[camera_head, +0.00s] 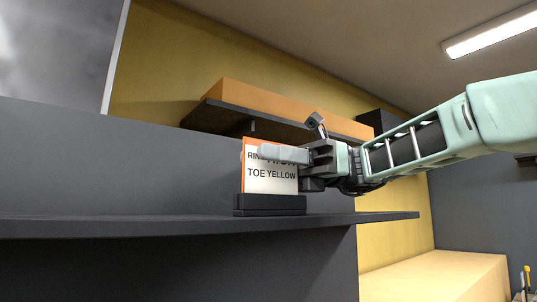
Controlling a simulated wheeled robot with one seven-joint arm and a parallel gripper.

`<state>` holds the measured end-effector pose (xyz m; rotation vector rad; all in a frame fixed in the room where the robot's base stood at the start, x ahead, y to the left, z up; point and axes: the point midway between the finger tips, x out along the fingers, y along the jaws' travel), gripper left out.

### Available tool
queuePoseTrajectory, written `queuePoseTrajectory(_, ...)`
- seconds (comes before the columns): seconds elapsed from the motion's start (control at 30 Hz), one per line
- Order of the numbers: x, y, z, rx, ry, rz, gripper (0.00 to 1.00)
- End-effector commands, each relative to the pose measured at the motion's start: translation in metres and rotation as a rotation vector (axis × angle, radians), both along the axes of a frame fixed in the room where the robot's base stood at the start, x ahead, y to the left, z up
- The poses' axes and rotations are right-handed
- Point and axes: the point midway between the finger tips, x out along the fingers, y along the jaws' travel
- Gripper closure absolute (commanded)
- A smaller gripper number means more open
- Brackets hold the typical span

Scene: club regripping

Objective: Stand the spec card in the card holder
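The spec card (270,183) is white with an orange edge and dark print; "TOE YELLOW" is readable. It stands upright at the black card holder (270,204) on the dark shelf. Its lower edge meets the holder's top, and I cannot tell how deep it sits in the slot. My gripper (283,154) reaches in from the right at the card's upper part. One pale finger lies across the front of the card and covers some of the print. The other finger is hidden, so I cannot see whether they press on the card.
The dark shelf (150,226) runs across the view, with its end to the right of the holder. A raised dark ledge with an orange block (280,104) is behind. A tan surface (440,275) is at lower right. The shelf left of the holder is clear.

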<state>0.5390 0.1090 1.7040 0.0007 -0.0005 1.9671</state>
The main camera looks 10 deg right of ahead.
Motion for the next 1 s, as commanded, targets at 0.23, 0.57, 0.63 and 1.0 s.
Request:
queuePoseTrajectory(0.23, 0.003, -0.005, -0.001, 0.0, 0.0, -0.001, 0.72)
queuePoseTrajectory(0.57, 0.025, -0.058, -0.002, 0.0, 0.0, -0.003, 0.72)
queuePoseTrajectory(0.63, 0.027, -0.061, -0.002, -0.002, 0.001, -0.004, 0.72)
queuePoseTrajectory(1.0, 0.036, -0.085, -0.001, 0.001, 0.0, -0.005, 0.72)
